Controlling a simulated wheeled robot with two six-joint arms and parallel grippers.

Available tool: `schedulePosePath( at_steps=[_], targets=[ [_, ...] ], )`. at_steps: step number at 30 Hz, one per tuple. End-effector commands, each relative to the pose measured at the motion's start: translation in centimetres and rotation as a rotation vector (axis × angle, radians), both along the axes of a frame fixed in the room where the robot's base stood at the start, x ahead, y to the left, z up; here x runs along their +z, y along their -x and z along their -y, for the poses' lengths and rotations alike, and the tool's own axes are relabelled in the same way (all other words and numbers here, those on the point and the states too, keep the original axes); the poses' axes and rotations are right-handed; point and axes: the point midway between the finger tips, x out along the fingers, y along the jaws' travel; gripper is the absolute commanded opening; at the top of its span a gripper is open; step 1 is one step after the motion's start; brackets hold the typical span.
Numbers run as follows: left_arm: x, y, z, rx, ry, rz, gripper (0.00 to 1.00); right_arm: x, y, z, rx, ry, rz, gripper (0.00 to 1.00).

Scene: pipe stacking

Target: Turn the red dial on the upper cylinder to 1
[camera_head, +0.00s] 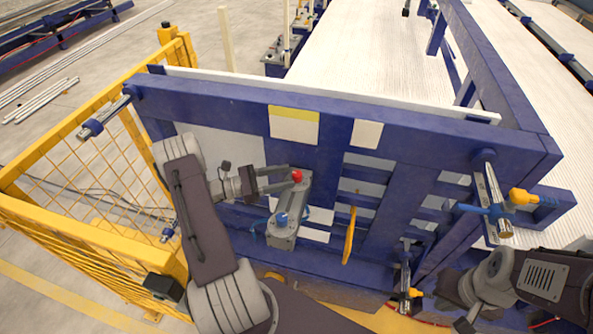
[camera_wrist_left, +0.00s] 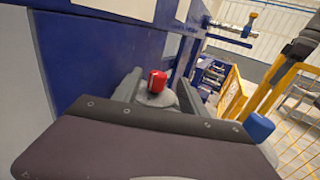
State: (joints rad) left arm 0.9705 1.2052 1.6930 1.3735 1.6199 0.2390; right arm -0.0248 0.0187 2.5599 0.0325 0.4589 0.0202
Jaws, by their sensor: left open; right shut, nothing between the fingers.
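The red dial (camera_head: 297,176) sits at the top end of a grey cylinder unit (camera_head: 291,209) on the blue panel. A blue knob (camera_head: 281,218) is at the unit's lower end. My left gripper (camera_head: 284,180) is open, with its fingers reaching to the dial from the left. In the left wrist view the red dial (camera_wrist_left: 157,82) stands between the two open fingers (camera_wrist_left: 157,92). I cannot tell if either finger touches it. The dial's marking is not readable. My right gripper (camera_head: 463,324) is low at the bottom right, shut and empty, partly cut off by the frame edge.
A yellow handle (camera_head: 349,236) stands upright right of the unit. Metal cylinders with blue and yellow valve handles (camera_head: 524,197) are at the panel's right side. A yellow mesh fence (camera_head: 92,195) is at the left. Yellow and white labels (camera_head: 293,125) are on the panel.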

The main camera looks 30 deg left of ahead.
Motion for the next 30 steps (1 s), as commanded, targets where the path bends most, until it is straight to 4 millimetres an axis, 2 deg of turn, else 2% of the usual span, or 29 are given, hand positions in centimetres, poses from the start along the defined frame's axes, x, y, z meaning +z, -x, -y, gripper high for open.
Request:
schedulePosePath(
  at_steps=[1, 6, 16, 17, 22, 26, 30],
  targets=[
    [0.6, -0.7, 0.9, -0.005, 0.003, -0.001, 0.50, 1.1, 0.0, 0.0, 0.000, 0.000, 0.000, 0.00],
    [0.3, -2.6, 2.7, -0.002, 0.001, -0.001, 0.50, 2.1, 0.0, 0.0, 0.000, 0.000, 0.000, 0.00],
    [0.0, -3.2, 3.2, 0.001, -0.001, 0.001, 0.50, 2.2, 0.0, 0.0, 0.000, 0.000, 0.000, 0.00],
    [0.0, -3.2, 3.2, 0.001, -0.001, 0.001, 0.47, 2.2, 0.0, 0.0, 0.000, 0.000, -0.001, 0.00],
    [0.0, -3.1, 3.2, 0.000, 0.000, 0.000, 0.00, 2.2, 0.0, 0.0, 0.000, 0.000, 0.000, 0.00],
    [0.1, -3.1, 3.2, 0.007, 0.001, -0.001, 0.00, 2.3, 0.0, 0.0, 0.000, 0.000, 0.000, 0.00],
    [0.3, -3.1, 3.4, 0.108, 0.007, -0.004, 0.00, 3.1, 0.0, 0.0, 0.000, 0.000, 0.000, 0.00]
  ],
)
